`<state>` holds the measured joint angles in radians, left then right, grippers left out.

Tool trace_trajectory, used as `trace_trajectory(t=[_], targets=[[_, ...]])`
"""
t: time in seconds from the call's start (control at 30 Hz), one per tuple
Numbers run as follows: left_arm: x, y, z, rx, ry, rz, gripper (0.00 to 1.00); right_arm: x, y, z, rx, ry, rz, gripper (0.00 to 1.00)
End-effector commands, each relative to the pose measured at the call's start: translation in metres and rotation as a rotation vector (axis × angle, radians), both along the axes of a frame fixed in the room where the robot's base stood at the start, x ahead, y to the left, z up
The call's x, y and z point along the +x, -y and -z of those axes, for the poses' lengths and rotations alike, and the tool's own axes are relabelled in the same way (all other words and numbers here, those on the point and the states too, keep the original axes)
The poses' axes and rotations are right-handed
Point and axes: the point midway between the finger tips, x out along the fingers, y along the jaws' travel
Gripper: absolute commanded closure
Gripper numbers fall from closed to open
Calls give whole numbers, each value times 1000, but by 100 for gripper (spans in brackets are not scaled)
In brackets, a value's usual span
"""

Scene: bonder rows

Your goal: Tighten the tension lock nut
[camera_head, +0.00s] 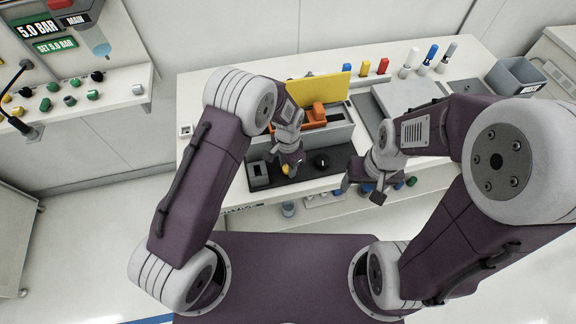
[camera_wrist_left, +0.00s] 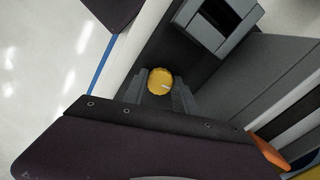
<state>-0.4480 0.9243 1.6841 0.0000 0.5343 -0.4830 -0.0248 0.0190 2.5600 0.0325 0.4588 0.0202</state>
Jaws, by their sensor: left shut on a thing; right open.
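A round yellow knurled nut (camera_wrist_left: 160,81) with a small pale mark sits between the fingers of my left gripper in the left wrist view. I take it for the tension lock nut. In the head view, a bit of the yellow nut (camera_head: 286,170) shows at the fingertips. My left gripper (camera_head: 284,166) is shut on it, low at the front of the grey machine (camera_head: 322,138) on the bench. My right gripper (camera_head: 368,189) is open and empty, apart from the machine near the bench's front edge. The nut's thread and underside are hidden.
A dark square holder (camera_head: 259,174) and a black knob (camera_head: 322,160) flank the nut on the dark base. A yellow panel (camera_head: 319,88) and orange part (camera_head: 314,113) stand on the machine.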

Motion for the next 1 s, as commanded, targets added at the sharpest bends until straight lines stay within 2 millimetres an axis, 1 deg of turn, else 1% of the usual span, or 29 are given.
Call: trace_trajectory(t=[0.3, 0.83, 0.87, 0.9, 0.93, 1.0], targets=[[2, 1, -2, -3, 7, 101, 100, 0, 0, 0, 0, 0, 0, 32], [3, 1, -2, -3, 7, 120, 100, 0, 0, 0, 0, 0, 0, 32], [3, 1, -2, -3, 7, 119, 58, 0, 0, 0, 0, 0, 0, 32], [2, 1, -2, -3, 7, 119, 47, 0, 0, 0, 0, 0, 0, 32], [2, 1, -2, -3, 7, 119, 45, 0, 0, 0, 0, 0, 0, 32], [2, 1, -1, -2, 5, 119, 45, 0, 0, 0, 0, 0, 0, 32]])
